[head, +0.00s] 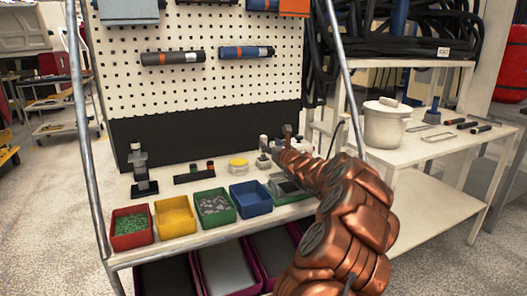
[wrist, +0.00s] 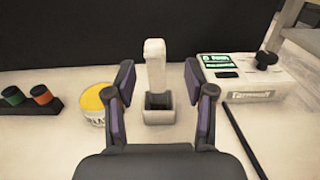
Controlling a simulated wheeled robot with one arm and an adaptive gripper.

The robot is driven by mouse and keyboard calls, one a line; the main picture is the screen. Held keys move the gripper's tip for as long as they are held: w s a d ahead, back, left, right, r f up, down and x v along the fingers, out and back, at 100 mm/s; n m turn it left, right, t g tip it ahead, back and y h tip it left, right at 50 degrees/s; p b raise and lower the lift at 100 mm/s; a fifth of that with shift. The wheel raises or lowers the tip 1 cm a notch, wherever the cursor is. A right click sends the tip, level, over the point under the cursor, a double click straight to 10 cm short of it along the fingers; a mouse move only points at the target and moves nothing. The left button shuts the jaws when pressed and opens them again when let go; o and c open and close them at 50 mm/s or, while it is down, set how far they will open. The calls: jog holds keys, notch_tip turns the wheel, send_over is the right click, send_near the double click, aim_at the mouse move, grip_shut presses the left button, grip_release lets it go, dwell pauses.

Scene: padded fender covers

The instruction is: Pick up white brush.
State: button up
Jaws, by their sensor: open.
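The white brush (wrist: 154,65) stands upright in the wrist view, with its lower end in a small white holder with a dark opening (wrist: 158,115). My gripper (wrist: 159,80) is open, with one finger on each side of the brush and a visible gap on both sides. It is not gripping the brush. In the head view my copper-coloured arm reaches over the bench, and its end is too small and overlapped to show the fingers clearly.
A yellow-topped can (wrist: 93,102) stands left of the holder, beside a dark rack with coloured caps (wrist: 30,98). A white device with green displays (wrist: 245,78) and a dark rod (wrist: 243,138) lie right. Coloured bins, including a blue bin (head: 250,198), line the bench front.

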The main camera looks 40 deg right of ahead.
aim_at(265, 142)
jog(key=shift+x, duration=1.5)
jog(key=shift+a+x, duration=0.2)
jog(key=shift+x, duration=0.95)
jog(key=shift+w+f, duration=0.1)
grip_shut()
